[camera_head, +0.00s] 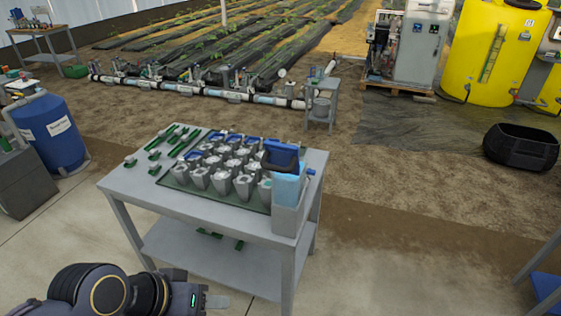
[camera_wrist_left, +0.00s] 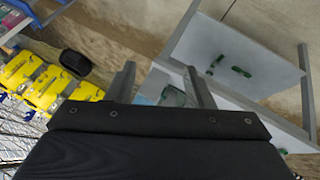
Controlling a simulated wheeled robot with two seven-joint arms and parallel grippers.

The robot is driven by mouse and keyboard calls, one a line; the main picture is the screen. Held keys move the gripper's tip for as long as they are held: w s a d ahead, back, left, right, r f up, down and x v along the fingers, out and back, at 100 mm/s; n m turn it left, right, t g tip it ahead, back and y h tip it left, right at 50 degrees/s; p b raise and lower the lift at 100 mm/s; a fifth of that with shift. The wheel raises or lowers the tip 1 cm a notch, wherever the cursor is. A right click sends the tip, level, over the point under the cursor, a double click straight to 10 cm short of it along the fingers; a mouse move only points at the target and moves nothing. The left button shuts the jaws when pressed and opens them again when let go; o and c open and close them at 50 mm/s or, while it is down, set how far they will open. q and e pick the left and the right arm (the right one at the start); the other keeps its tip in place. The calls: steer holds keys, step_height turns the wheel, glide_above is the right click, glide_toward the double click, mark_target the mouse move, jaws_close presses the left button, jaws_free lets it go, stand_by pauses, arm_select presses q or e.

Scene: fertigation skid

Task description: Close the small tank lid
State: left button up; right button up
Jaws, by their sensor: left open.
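A light blue container (camera_head: 287,188) stands in a grey holder at the front right corner of the grey table. A dark blue lid-like piece (camera_head: 280,155) sits at its top and looks tilted; its exact angle is unclear. I cannot tell for sure that this is the small tank. My left gripper (camera_head: 208,301) is at the bottom of the head view, in front of the table and apart from it. In the left wrist view the left gripper (camera_wrist_left: 160,88) has its fingers spread, with nothing clearly held. My right gripper is out of view.
The grey table (camera_head: 130,189) also holds several grey pots (camera_head: 222,180) and green pieces (camera_head: 170,137). A blue barrel (camera_head: 55,130) stands left. Yellow tanks (camera_head: 490,45) and a black tub (camera_head: 521,147) are right.

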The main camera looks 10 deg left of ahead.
arm_select(q)
steer(key=shift+w+f, duration=0.2)
steer(key=shift+c, duration=1.3)
steer(key=w+t+b, duration=0.1)
steer(key=w+d+f+n+b, duration=0.1)
steer(key=b, duration=0.1)
steer(key=w+f+t+b, duration=0.1)
steer(key=w+b, duration=0.1)
steer(key=shift+w+d+f+t+h, duration=0.1)
steer(key=shift+d+t+h, duration=0.05)
steer(key=shift+t+h, duration=0.15)
steer(key=c, duration=0.5)
steer(key=w+n+t+b, duration=0.1)
steer(key=w+b, duration=0.1)
steer(key=w+d+n+t+b, duration=0.1)
steer(key=w+b, duration=0.1)
steer(key=w+d+f+n+t+b, duration=0.1)
steer(key=w+b, duration=0.1)
steer(key=shift+t, duration=0.4)
jaws_close()
steer(key=n+t+y+b, duration=0.3)
steer(key=n+t+b, duration=0.8)
steer(key=n+b, duration=0.15)
glide_toward(279, 167)
steer(key=x, duration=0.6)
steer(key=shift+w+a+f+m, duration=0.25)
steer(key=shift+a+f+m, duration=0.1)
steer(key=shift+a, duration=0.15)
